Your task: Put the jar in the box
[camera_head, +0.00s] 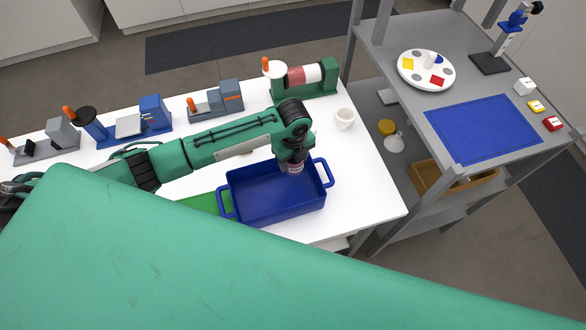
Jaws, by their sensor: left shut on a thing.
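The blue box (254,213) with two side handles stands on the white table in the head view. My left arm reaches in from the left, and its gripper (293,172) points down over the back right part of the box. The left gripper is shut on a jar (293,168), of which only a small pinkish and pale part shows below the wrist. The rest of the jar and the fingers are mostly hidden. Whether the jar touches the box floor cannot be told. My right gripper is not in view.
A white cup (344,118) stands behind the box to the right. Several machines line the table's back edge, including a green one (318,91). A green mat (205,203) lies left of the box. A grey shelf with a blue mat (482,128) stands at right. The table's right front is clear.

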